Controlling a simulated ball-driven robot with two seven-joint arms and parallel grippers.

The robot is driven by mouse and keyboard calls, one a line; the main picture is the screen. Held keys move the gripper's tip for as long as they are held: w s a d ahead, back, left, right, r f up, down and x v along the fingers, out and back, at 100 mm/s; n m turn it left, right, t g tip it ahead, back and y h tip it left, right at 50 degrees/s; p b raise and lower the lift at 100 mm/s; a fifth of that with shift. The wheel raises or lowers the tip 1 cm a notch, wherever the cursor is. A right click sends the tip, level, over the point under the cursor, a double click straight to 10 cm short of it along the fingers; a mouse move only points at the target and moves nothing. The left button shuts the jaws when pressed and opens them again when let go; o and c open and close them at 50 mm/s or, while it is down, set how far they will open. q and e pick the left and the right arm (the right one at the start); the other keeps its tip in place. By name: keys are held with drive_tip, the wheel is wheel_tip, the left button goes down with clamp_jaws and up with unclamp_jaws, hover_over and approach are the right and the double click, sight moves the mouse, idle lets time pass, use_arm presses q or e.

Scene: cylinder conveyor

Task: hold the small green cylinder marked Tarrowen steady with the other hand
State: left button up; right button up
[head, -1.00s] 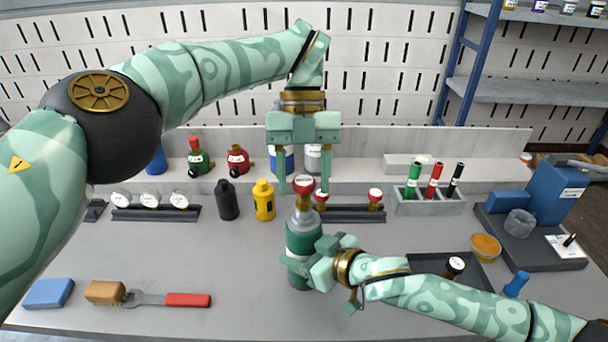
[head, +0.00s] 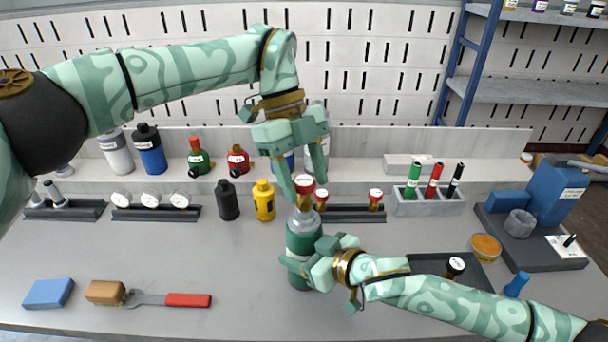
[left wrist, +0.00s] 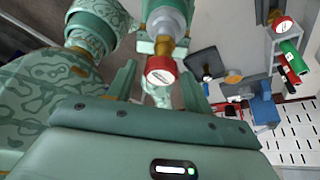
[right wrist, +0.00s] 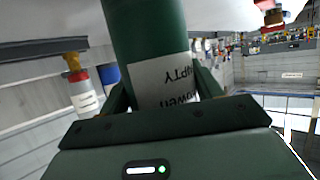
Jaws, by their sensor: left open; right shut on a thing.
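The green cylinder (head: 303,238) stands upright on the bench, with a grey shoulder, brass neck and red-capped valve (head: 304,184). My right gripper (head: 316,264) is shut around its lower body. My left gripper (head: 303,188) is open and tilted at the red cap. In the left wrist view the cap (left wrist: 160,70) shows between the spread fingers, with a gap on both sides.
Black (head: 227,200) and yellow (head: 264,200) bottles stand left of the cylinder. A rack with red-capped valves (head: 350,213) lies behind it. A dark tray (head: 425,262) lies right, under my right arm.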

sight(304, 197)
use_arm(q)
drive_tip(key=n, duration=0.2)
drive_tip(key=n+t+h, duration=0.1)
drive_tip(key=n, duration=0.2)
drive_tip(key=shift+t, duration=0.3)
drive_tip(key=shift+n, duration=0.5)
drive_tip(key=n+t, duration=0.1)
drive_tip(key=n, duration=0.2)
drive_tip(key=n+t, duration=0.1)
drive_tip(key=n, duration=0.2)
drive_tip(key=shift+t+h, duration=0.3)
drive_tip(key=shift+f, duration=0.1)
drive_tip(key=shift+f, duration=1.2)
